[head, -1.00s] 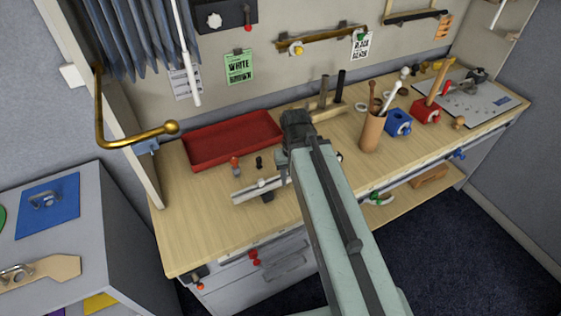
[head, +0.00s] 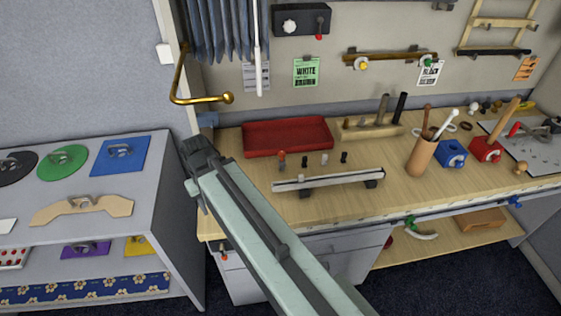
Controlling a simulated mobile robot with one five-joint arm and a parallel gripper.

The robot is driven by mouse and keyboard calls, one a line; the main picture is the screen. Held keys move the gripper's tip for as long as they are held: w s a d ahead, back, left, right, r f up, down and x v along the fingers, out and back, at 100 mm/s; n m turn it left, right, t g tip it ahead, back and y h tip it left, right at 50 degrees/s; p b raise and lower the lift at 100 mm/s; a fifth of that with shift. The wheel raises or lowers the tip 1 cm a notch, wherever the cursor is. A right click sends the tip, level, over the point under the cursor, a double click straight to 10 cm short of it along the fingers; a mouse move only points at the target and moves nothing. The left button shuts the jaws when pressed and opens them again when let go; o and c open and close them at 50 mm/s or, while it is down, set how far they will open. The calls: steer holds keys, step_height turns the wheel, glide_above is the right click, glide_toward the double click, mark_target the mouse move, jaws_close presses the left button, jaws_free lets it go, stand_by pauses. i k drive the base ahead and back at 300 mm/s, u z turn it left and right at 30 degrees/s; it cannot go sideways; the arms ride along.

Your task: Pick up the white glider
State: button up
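I cannot single out a white glider with certainty. A long pale rail (head: 327,182) on dark feet lies on the wooden bench. Behind it stand several small pegs: an orange-red one (head: 281,158), a dark one (head: 305,160), a pale greyish one (head: 324,159) and a black one (head: 344,157). My gripper (head: 194,165) is at the left end of the bench, seen from behind and above, apart from the pegs and rail. Its fingers are too hidden to tell whether it is open, and no held object shows.
A red tray (head: 287,137) lies behind the pegs. To the right stand a brown cup (head: 421,157) with sticks, a blue block (head: 453,154) and a red block (head: 484,151). A brass rod (head: 200,99) juts out above my gripper. A grey shelf unit (head: 165,200) stands at left.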

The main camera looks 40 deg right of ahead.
mark_target(324, 156)
steer(key=u, duration=2)
steer(key=k, duration=2.05)
steer(key=z, duration=0.6)
steer(key=i, duration=1.5)
steer(key=u, duration=0.05)
